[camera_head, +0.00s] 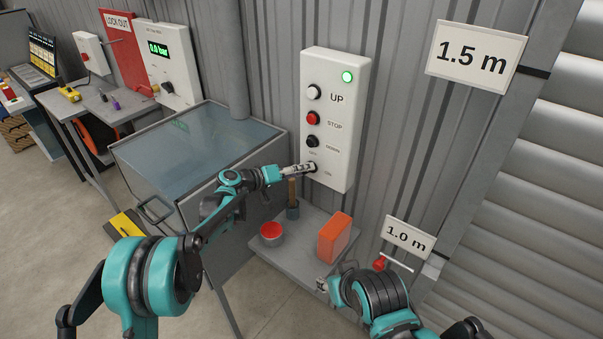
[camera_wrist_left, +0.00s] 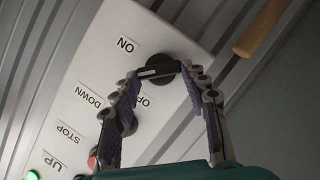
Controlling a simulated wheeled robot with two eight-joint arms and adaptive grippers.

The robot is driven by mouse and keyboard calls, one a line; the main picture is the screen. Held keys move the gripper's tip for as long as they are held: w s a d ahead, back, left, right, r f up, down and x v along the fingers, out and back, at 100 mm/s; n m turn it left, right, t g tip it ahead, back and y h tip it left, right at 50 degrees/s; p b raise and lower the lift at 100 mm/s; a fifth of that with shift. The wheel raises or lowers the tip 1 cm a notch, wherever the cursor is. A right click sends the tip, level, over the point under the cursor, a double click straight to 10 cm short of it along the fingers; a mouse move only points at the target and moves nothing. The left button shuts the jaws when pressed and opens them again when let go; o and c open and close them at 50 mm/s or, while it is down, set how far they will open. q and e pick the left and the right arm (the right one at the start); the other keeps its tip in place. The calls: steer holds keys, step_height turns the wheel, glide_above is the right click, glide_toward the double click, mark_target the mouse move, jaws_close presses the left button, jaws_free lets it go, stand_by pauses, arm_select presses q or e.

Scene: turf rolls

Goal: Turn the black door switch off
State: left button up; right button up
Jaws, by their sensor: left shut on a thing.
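The white control box (camera_head: 340,110) on the corrugated wall carries UP, STOP and DOWN buttons and a lit green lamp (camera_head: 347,76). The black door switch (camera_wrist_left: 160,66) is a round knob with a pale line, low on the box. In the head view it is mostly hidden by my left gripper (camera_head: 309,168). In the left wrist view, my left gripper's fingers (camera_wrist_left: 160,76) are shut on the knob, one on each side. An ON label (camera_wrist_left: 126,44) is beside it, and another label is partly covered by a finger. My right gripper (camera_head: 324,285) is low, near the shelf; its jaws are unclear.
Below the box, a grey shelf (camera_head: 290,262) holds a red-topped tin (camera_head: 271,233), an orange block (camera_head: 334,238) and a wooden-handled tool (camera_head: 292,196). A glass-topped cabinet (camera_head: 180,145) stands to the left. A 1.0 m sign (camera_head: 406,239) is near my right arm.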

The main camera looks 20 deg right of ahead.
arm_select(q)
steer(key=shift+w+a+f+n+h+b, duration=0.1)
steer(key=shift+f+n+h+b, duration=0.1)
steer(key=shift+n+h+b, duration=0.7)
steer(key=shift+w+a+f+n+h+b, duration=0.15)
steer(key=shift+n+h+b, duration=0.1)
steer(key=shift+n, duration=1.2)
steer(key=shift+s+d+f+n+h+b, duration=0.1)
steer(key=shift+f+n+h+b, duration=0.1)
steer(key=shift+n+h+b, duration=0.7)
steer(key=shift+n+g+y, duration=0.35)
steer(key=shift+g, duration=0.05)
steer(key=o, duration=1.2)
steer(key=shift+c, duration=0.2)
steer(key=shift+r, duration=0.1)
